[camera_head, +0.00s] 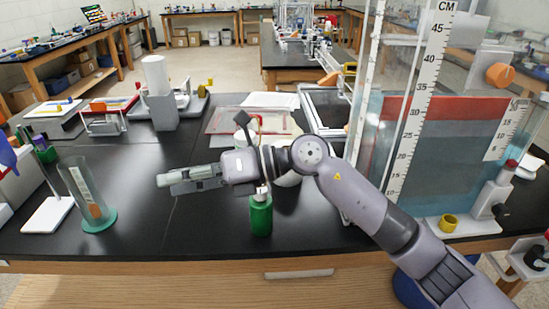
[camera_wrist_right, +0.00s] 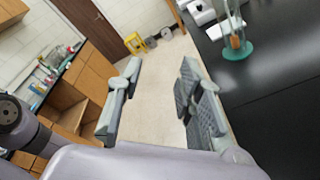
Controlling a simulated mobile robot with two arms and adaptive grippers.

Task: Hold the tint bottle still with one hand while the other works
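A small green bottle (camera_head: 261,215), which I take for the tint bottle, stands upright on the black bench top near its front edge in the head view. Its top is partly hidden by my right wrist, which passes just behind or over it; I cannot tell whether they touch. My right gripper (camera_head: 178,180) points left, beyond the bottle and above the bench. The right wrist view shows its two fingers (camera_wrist_right: 158,80) apart with nothing between them. The bottle does not show in that view. My left gripper is not in view.
A glass cylinder on a teal base (camera_head: 99,221) stands at the left; it also shows in the right wrist view (camera_wrist_right: 238,51). A tall clear tank with a centimetre scale (camera_head: 433,70) stands at the right. Bench between cylinder and bottle is clear.

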